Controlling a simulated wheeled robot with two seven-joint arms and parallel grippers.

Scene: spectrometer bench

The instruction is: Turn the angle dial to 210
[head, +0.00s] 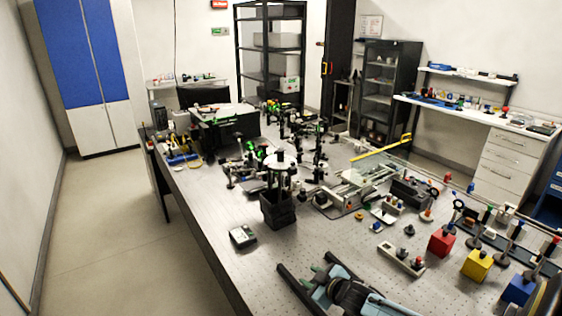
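I cannot pick out the angle dial or read any scale with certainty at this size. A black upright instrument (278,208) with a square base, posts and a pale round top stands near the middle of the optical bench (200,222). My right gripper (306,263) is at the bottom of the head view, in front of this instrument and apart from it. Its two dark fingers are spread, with nothing seen held between them. My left gripper is not in view.
A small grey box with a display (243,236) lies on the bench's left side. Red (441,243), yellow (476,265) and blue (518,290) blocks stand at the right. Many optical mounts crowd the middle and back. The bench's front left is bare.

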